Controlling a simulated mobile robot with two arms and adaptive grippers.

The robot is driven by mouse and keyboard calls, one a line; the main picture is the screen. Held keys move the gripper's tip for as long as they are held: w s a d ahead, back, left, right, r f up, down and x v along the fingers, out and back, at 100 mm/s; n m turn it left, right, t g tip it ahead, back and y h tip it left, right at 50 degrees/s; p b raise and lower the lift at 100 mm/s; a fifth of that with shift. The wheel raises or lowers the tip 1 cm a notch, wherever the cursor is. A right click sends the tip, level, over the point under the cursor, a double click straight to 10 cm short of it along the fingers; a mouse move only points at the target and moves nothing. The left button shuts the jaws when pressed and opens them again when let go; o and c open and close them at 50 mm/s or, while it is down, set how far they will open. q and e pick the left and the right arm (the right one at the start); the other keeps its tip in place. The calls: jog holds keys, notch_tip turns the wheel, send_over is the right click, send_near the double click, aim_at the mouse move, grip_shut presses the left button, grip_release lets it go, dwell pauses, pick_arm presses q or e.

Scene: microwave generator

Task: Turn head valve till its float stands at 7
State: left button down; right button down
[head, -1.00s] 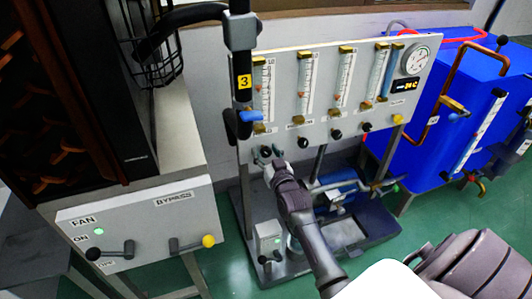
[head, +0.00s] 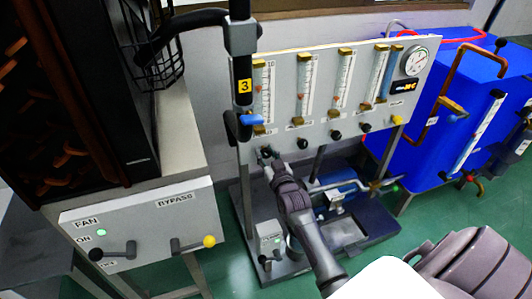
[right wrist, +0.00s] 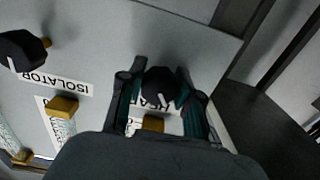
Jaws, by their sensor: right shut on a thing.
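The head valve is a black knob (head: 266,152) at the lower left of the grey flowmeter panel. It also shows in the right wrist view (right wrist: 158,85), above a partly hidden label reading HEAD. My right gripper (head: 270,160) is shut on this knob, with one finger on each side in the right wrist view (right wrist: 160,97). Above the knob stands the leftmost flowmeter tube (head: 262,92), with a scale marked 10 at its top. Its float is too small to read against the scale. My left gripper is not in view.
Other black knobs (head: 336,134) sit to the right along the panel; the isolator knob (right wrist: 22,50) shows in the right wrist view. A fan and bypass box (head: 140,225) stands at left.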

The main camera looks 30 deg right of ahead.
jog(key=c, duration=0.8)
grip_release()
jog(key=v, duration=1.2)
jog(key=shift+f, duration=0.15)
